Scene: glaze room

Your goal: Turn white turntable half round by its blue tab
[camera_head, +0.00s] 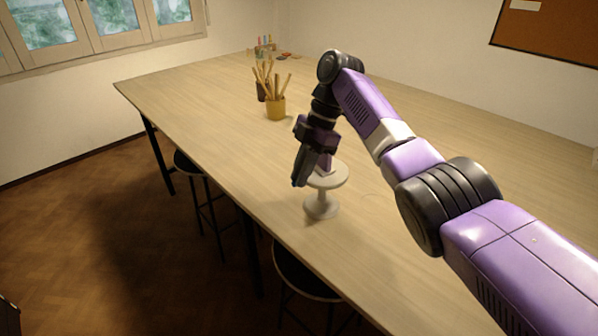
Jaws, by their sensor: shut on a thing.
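The white turntable (323,207) stands upright on the long wooden table, near its front edge. It has a round top on a narrow stem and a wide foot. My gripper (299,180) points down at the left rim of the turntable's top. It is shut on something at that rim. The blue tab is not clearly visible; my fingers cover that part of the rim. My purple arm reaches in from the right, above the table.
A yellow pot (276,108) with several wooden tools stands farther back on the table (400,260), with a dark pot (261,92) behind it. Small colored items sit at the far end. Stools (300,275) stand below the front edge. The table around the turntable is clear.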

